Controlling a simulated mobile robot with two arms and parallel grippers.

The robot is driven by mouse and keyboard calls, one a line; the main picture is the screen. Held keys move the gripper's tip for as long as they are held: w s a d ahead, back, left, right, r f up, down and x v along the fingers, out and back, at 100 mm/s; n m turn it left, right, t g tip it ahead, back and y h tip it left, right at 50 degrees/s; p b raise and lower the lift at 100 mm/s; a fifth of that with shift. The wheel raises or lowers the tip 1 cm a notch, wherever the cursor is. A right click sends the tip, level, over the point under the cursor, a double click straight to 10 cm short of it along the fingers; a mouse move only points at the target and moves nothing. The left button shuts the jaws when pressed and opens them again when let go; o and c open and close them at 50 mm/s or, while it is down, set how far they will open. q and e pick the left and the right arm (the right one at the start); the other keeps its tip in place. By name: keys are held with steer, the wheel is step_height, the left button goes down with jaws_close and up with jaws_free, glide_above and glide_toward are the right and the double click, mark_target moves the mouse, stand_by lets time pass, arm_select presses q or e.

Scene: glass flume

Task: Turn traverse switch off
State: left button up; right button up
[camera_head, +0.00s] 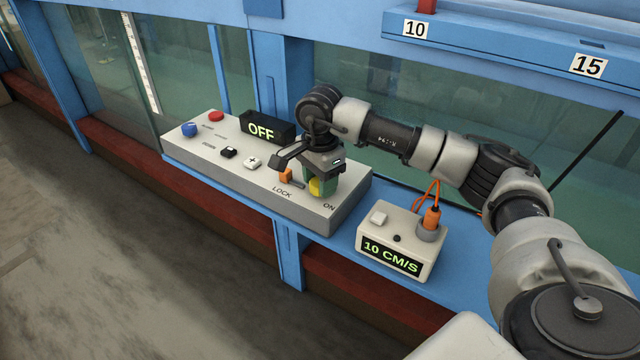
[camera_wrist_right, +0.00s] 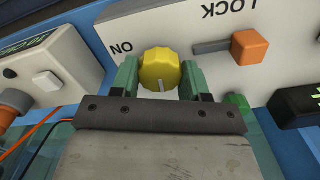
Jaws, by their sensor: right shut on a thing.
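The switch panel (camera_head: 240,185) is a pale sloped box on the blue ledge. A yellow ridged knob (camera_head: 316,187) sits near its right end, by the printed word ON. My right gripper (camera_head: 321,183) is over it, shut on the knob. In the right wrist view the knob (camera_wrist_right: 158,68) is between the two green fingers of my gripper (camera_wrist_right: 160,80). A white line on the knob points toward the gripper's body. The ON label is left of it there. A black display (camera_head: 266,128) on the panel reads OFF. My left gripper is not in view.
An orange LOCK slider (camera_head: 286,175) is close beside my gripper. A red button (camera_head: 216,116), a blue knob (camera_head: 189,130) and small keys are farther left. A box reading 10 CM/S (camera_head: 396,245), with an orange plug (camera_head: 431,219), stands to the right. Glass is behind.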

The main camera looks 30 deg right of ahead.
steer(key=shift+r+n, duration=0.1)
steer(key=shift+n, duration=0.3)
steer(key=o, duration=0.9)
step_height(320, 180, up, 11)
steer(key=shift+f+b, duration=0.1)
steer(key=shift+b, duration=0.45)
steer(key=shift+f, duration=0.1)
